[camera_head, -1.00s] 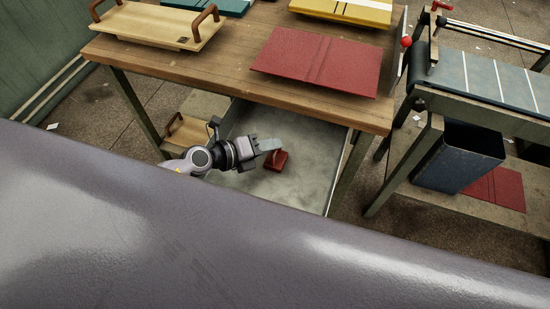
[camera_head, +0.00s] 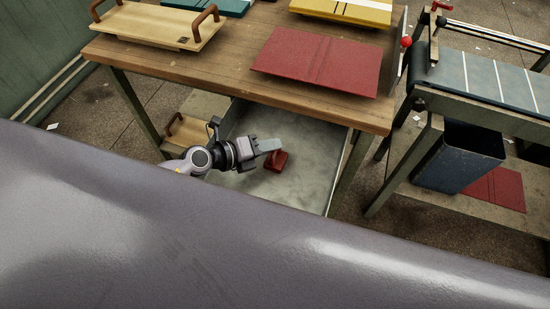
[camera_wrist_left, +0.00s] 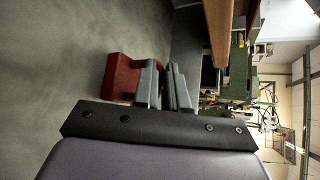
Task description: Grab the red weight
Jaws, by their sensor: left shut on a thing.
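The red weight (camera_head: 277,161) is a small dark red block in the grey metal drawer (camera_head: 310,150) under the wooden table. My left gripper (camera_head: 271,146) reaches into the drawer from the left and is shut on the weight at its top. In the left wrist view the red weight (camera_wrist_left: 121,78) shows beside the grey fingers (camera_wrist_left: 165,86), which stand close together and hide part of it. I cannot tell whether the weight still touches the drawer floor. My right gripper is not in view.
The wooden table (camera_head: 225,65) overhangs the drawer's back, with a red board (camera_head: 318,62) and a wooden tray with brown handles (camera_head: 150,25) on it. A conveyor (camera_head: 490,80) and a blue bin (camera_head: 460,155) stand at the right. The drawer floor around the weight is clear.

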